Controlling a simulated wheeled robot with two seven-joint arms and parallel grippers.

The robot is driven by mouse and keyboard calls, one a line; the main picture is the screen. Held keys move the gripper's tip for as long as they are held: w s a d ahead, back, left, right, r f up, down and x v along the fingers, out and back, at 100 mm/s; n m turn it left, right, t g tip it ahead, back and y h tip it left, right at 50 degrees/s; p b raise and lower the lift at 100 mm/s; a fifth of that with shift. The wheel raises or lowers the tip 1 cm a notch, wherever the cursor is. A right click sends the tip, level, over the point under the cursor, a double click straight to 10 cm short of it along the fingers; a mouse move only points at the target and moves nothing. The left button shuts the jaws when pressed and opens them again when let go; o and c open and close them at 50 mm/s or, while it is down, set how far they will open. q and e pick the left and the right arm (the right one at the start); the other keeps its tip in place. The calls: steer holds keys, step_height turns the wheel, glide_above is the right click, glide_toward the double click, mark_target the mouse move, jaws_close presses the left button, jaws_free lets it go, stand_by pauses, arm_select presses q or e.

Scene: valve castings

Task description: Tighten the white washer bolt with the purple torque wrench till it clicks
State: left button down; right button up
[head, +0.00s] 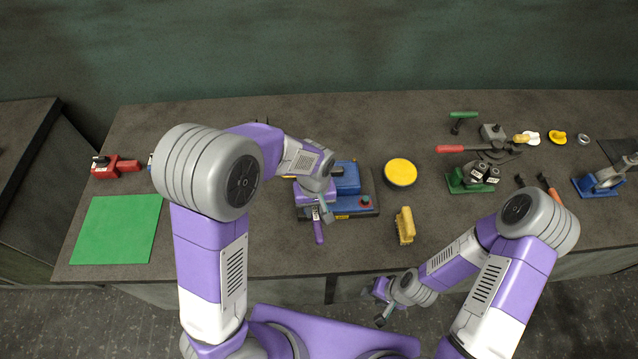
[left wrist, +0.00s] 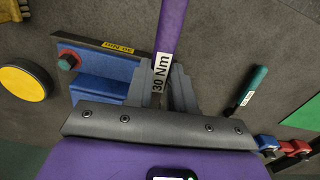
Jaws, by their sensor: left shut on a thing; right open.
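The purple torque wrench (head: 319,232) is in my left gripper (head: 317,212), over the front of a blue fixture on a dark base (head: 357,208). I cannot make out the wrench's head or the white washer bolt; my left arm covers part of the fixture. My right gripper (head: 381,305) is open and empty, in front of the bench's front edge.
A yellow disc (head: 400,172) and a yellow brush-like block (head: 405,226) stand right of the fixture. A teal-handled tool (left wrist: 254,86) lies near the green mat (head: 115,230). A red clamp-like item (head: 115,167) is far left. Several tools and a green-based fixture (head: 458,182) fill the right.

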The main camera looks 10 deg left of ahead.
mark_target(315, 213)
arm_select(q)
steer(key=shift+s+r, duration=0.1)
steer(key=shift+s, duration=0.3)
arm_select(e)
steer(key=shift+s+r, duration=0.15)
steer(key=shift+s, duration=0.2)
arm_select(q)
steer(key=shift+w+f+b, duration=0.1)
steer(key=shift+f+b, duration=1.45)
steer(key=shift+f, duration=0.5)
arm_select(e)
steer(key=shift+w+f, duration=0.1)
steer(key=shift+f, duration=1.5)
arm_select(q)
steer(key=shift+f, duration=0.15)
steer(key=shift+f+b, duration=0.35)
arm_select(e)
steer(key=shift+f, duration=0.3)
arm_select(q)
steer(key=shift+f, duration=0.15)
arm_select(e)
steer(key=shift+f, duration=0.1)
